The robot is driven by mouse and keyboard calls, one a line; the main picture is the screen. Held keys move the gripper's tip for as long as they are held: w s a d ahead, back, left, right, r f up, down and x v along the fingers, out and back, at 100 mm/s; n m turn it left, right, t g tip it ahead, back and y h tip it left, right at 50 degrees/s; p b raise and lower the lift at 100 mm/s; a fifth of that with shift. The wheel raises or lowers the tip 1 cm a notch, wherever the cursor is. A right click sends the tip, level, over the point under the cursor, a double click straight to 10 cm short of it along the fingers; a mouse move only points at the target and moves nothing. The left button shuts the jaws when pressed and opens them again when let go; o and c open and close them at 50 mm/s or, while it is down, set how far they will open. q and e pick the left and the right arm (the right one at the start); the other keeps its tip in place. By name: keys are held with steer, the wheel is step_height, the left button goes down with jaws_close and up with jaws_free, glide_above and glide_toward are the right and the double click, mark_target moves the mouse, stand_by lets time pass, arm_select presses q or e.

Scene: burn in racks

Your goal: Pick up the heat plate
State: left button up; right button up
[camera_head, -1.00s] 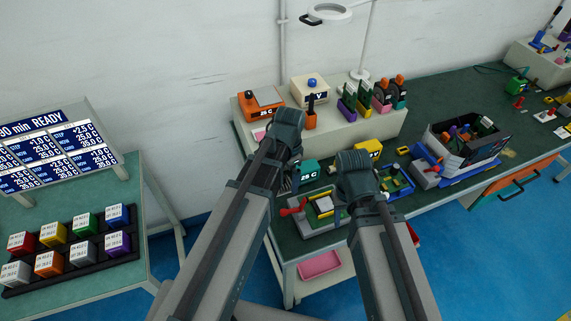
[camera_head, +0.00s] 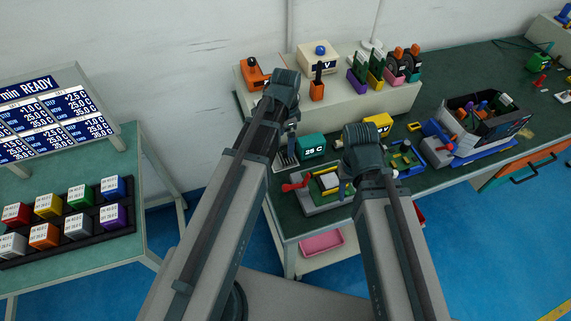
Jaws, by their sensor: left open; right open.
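An orange unit (camera_head: 254,73), which looks like the heat plate, stands at the left end of the raised cream shelf. My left arm covers its right part and its display. My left gripper (camera_head: 283,91) is just in front and to the right of it in the picture, apparently above the shelf's front edge. My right gripper (camera_head: 363,147) is over the green bench, beside the teal unit. Both grippers are open; their fingers are largely hidden behind the wrists. I see nothing held.
On the shelf (camera_head: 350,104) stand a cream box (camera_head: 319,58), an orange tool holder (camera_head: 317,88) and several coloured racks. Below are a teal 25 C unit (camera_head: 312,147), a red-handled fixture (camera_head: 322,187) and a black bin (camera_head: 478,117). A side table (camera_head: 150,180) holds coloured blocks.

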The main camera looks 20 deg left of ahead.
mark_target(285, 151)
arm_select(q)
steer(key=shift+f+b, duration=0.85)
steer(key=shift+f, duration=0.55)
arm_select(e)
steer(key=shift+f, duration=1.35)
arm_select(q)
steer(key=f+b, duration=0.5)
steer(key=shift+w+a+f, duration=0.1)
steer(key=shift+w+f, duration=0.05)
steer(key=shift+w, duration=0.15)
arm_select(e)
step_height(285, 151, down, 5)
steer(key=shift+f, duration=0.2)
steer(key=shift+r, duration=0.1)
arm_select(q)
steer(key=shift+c, duration=0.2)
steer(key=c, duration=1.5)
steer(key=shift+r, duration=0.2)
arm_select(e)
steer(key=shift+r, duration=0.15)
arm_select(q)
step_height(285, 151, up, 10)
steer(key=p, duration=1)
arm_select(e)
step_height(285, 151, up, 10)
